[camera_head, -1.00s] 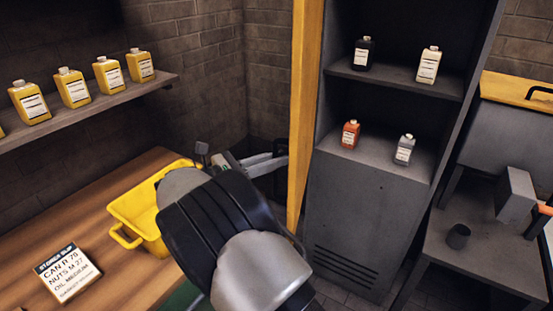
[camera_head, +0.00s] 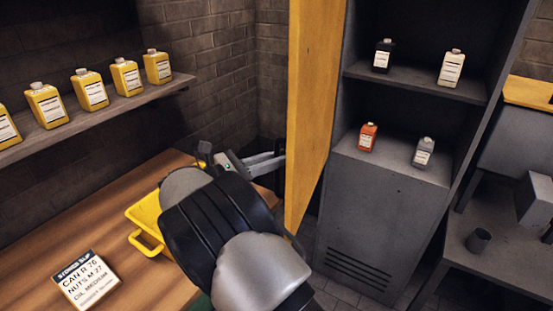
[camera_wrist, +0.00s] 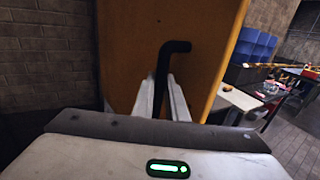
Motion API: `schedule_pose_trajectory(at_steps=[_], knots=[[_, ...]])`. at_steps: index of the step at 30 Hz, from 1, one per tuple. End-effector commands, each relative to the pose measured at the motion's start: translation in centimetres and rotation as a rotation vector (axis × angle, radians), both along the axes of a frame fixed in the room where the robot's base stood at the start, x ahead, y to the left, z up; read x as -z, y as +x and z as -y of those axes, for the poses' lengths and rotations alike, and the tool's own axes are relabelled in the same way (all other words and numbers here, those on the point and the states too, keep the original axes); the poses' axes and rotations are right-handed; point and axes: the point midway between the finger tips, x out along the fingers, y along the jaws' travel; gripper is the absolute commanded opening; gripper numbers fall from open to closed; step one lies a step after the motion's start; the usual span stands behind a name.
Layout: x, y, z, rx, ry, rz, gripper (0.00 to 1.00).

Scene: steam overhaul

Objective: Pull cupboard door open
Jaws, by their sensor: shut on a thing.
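The yellow cupboard door (camera_head: 314,100) stands swung out from the grey cupboard (camera_head: 385,215), whose shelves are in plain view. In the wrist view the door's yellow face (camera_wrist: 215,45) fills the middle, with a black bar handle (camera_wrist: 163,62) on it. My gripper (camera_wrist: 161,92) is shut on the handle, one finger on each side of its lower part. In the head view my gripper (camera_head: 272,160) reaches to the left side of the door, and the handle is hidden there.
Bottles stand on the cupboard shelves, among them a red one (camera_head: 367,138). At left are a wooden bench (camera_head: 150,285) with a yellow bin (camera_head: 147,220) and a label card (camera_head: 88,280), below a shelf of yellow bottles (camera_head: 90,90). A grey bench (camera_head: 500,255) stands at right.

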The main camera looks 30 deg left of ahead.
Motion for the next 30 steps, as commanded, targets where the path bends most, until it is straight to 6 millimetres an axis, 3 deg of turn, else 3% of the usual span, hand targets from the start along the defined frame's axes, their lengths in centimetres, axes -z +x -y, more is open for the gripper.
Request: schedule_pose_trajectory(at_steps=[7, 8, 11, 23, 30], knots=[[-0.4, 0.2, 0.0, 0.000, 0.001, 0.006, 0.00], [-0.4, 0.2, 0.0, 0.000, 0.001, 0.006, 0.17], [-0.3, 0.2, 0.0, 0.000, 0.000, 0.005, 0.31], [0.0, -0.2, -0.2, -0.001, 0.000, 0.001, 0.31], [0.1, -3.3, -2.3, -0.006, 0.002, 0.001, 0.31]])
